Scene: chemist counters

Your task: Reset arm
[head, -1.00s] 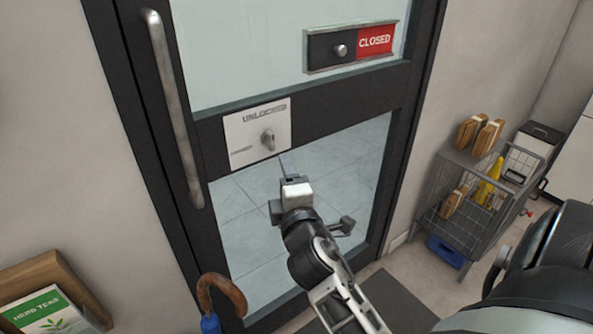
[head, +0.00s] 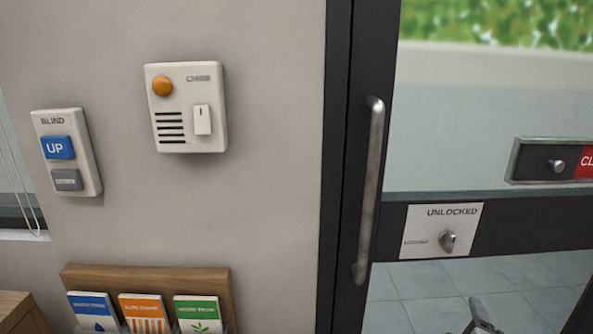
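My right gripper (head: 481,313) shows only in part at the bottom right of the head view, in front of the lower glass of the door. It is below the white lock plate (head: 441,230) marked UNLOCKED and apart from its knob (head: 449,241). Only a small grey end piece shows; the rest of the arm is cut off by the frame edge. I cannot tell whether its fingers are open or shut. Nothing held can be seen. My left gripper is not in view.
The dark-framed glass door has a long vertical handle (head: 370,190) and a sliding sign (head: 556,163). On the wall are a chime box (head: 187,140) and a blind switch (head: 67,152). A wooden leaflet rack (head: 147,277) is below.

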